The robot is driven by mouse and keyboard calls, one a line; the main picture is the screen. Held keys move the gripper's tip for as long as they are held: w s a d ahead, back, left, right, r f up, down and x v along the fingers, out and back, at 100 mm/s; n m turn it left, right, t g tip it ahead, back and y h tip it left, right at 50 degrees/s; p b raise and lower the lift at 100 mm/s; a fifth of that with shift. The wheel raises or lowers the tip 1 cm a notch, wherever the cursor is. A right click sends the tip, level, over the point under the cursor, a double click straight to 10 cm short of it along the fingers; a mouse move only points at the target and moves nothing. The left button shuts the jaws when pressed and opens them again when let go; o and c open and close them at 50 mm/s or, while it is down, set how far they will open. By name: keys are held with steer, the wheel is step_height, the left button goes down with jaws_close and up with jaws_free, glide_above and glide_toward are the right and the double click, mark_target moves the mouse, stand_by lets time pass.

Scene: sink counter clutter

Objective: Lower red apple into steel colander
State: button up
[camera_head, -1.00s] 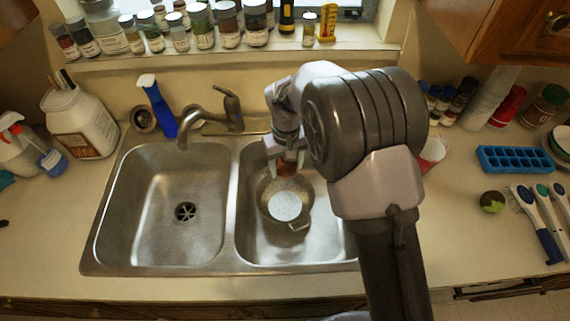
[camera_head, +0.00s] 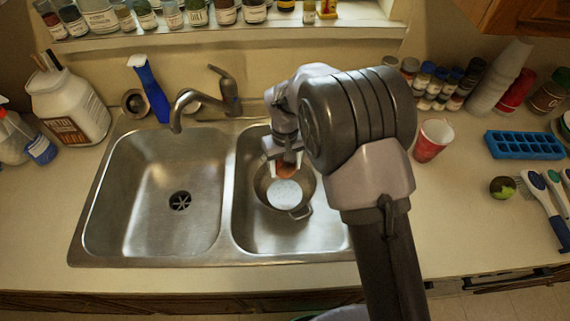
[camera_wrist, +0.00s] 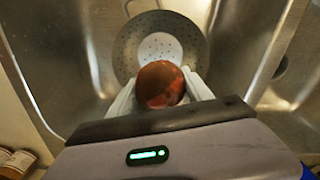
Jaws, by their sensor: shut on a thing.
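The red apple (camera_wrist: 160,84) is held between the two pale fingers of my gripper (camera_wrist: 161,95) in the wrist view. In the head view the apple (camera_head: 287,170) shows just below my gripper (camera_head: 284,160), over the back part of the steel colander. The colander (camera_head: 300,207) sits in the right sink basin, with its handle toward the front. In the wrist view the perforated colander (camera_wrist: 126,50) lies beyond the apple, which hides part of its near side. I cannot tell how far the apple is above the colander's bottom.
The left basin (camera_head: 150,215) is empty. A red cup (camera_head: 431,140), a blue ice tray (camera_head: 524,145) and several brushes are on the right counter.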

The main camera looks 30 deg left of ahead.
steer(key=b, duration=0.6)
glide_above(285, 194)
steer(key=shift+w+f, duration=0.1)
steer(key=shift+f, duration=3.85)
steer(key=shift+f+b, duration=1.75)
steer(key=shift+f, duration=1.05)
steer(key=o, duration=1.6)
